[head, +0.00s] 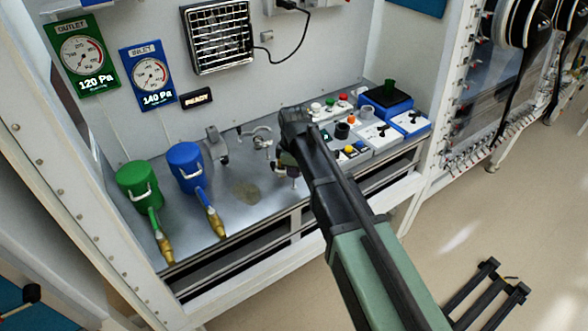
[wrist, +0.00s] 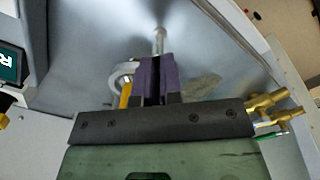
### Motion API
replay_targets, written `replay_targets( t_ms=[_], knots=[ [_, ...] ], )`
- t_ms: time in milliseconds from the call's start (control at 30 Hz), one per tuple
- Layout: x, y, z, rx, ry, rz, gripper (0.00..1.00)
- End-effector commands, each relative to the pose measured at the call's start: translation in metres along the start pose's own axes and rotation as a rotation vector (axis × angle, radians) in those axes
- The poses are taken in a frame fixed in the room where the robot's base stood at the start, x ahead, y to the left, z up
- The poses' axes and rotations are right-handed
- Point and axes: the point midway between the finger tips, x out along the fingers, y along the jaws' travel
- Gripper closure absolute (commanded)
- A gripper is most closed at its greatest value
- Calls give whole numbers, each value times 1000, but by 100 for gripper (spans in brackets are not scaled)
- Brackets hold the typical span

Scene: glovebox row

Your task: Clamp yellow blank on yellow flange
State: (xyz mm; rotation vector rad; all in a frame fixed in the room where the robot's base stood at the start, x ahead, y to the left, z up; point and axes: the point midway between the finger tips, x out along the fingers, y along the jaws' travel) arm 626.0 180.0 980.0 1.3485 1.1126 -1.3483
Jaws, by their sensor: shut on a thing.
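My gripper (wrist: 160,68) has its purple-faced fingers close together on a slim metal rod (wrist: 158,42), whose round end shows just past the tips. In the head view my gripper (head: 288,160) is over the bench, mostly hidden by my arm. A curved metal clamp (wrist: 122,74) is beside the fingers, on their left in the wrist view. A narrow yellow part (wrist: 125,96) shows beside the clamp, largely covered by my gripper. I cannot tell whether it is the blank or the flange, or whether the two touch.
Another metal fixture (head: 217,146) stands on the steel bench. A green canister (head: 139,187) and a blue canister (head: 185,166) with brass-ended hoses stand left. Control boxes (head: 372,133) crowd the right. A bare bench patch (head: 235,215) lies towards the front.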

Motion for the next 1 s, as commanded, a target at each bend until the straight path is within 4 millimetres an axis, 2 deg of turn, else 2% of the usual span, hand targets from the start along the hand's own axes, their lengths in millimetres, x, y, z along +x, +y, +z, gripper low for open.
replay_targets(
  t_ms=[1000],
  knots=[
    [0,0,0,960,0,0,100]
  ],
)
